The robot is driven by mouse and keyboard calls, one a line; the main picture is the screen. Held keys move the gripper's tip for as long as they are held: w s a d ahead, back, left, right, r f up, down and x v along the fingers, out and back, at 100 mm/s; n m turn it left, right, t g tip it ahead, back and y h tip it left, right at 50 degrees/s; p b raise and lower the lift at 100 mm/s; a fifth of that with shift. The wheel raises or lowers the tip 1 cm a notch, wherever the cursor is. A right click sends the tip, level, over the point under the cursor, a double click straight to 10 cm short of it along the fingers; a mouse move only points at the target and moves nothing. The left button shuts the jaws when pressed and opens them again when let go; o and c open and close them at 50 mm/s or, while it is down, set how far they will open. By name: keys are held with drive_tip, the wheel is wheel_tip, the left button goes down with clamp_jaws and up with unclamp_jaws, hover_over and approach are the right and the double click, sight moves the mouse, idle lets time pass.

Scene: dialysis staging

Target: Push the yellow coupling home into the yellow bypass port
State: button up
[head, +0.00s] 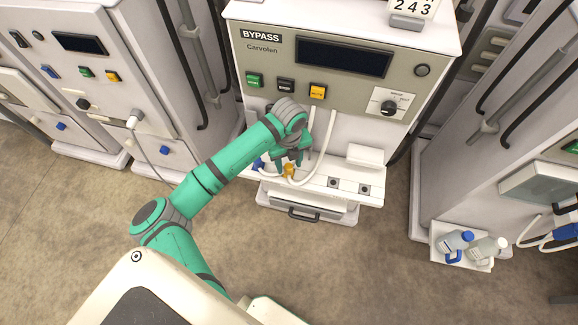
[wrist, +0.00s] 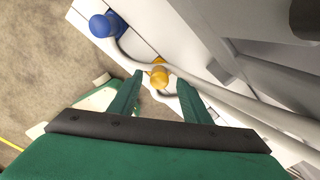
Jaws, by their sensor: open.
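The yellow coupling (head: 289,172) is at the front shelf of the machine labelled BYPASS, with a white hose on it. It also shows in the wrist view (wrist: 158,76). My gripper (head: 291,160) is above and behind it in the head view. In the wrist view my gripper (wrist: 162,79) is open, with one green finger on each side of the yellow coupling. I cannot tell whether the fingers touch it. The yellow bypass port is not clearly visible, so how deep the coupling sits cannot be told.
A blue coupling (head: 259,164) with a white hose sits left of the yellow one. White hoses (head: 329,145) hang close to my gripper's right. Dark square fittings (head: 334,183) are on the shelf to the right. A neighbouring machine (head: 90,90) stands left; the floor in front is clear.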

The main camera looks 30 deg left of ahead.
sight(289, 166)
wheel_tip(289, 166, up, 7)
drive_tip(key=shift+r, duration=0.1)
drive_tip(key=shift+s+a+r, duration=0.1)
drive_tip(key=shift+r, duration=0.35)
idle(0.4)
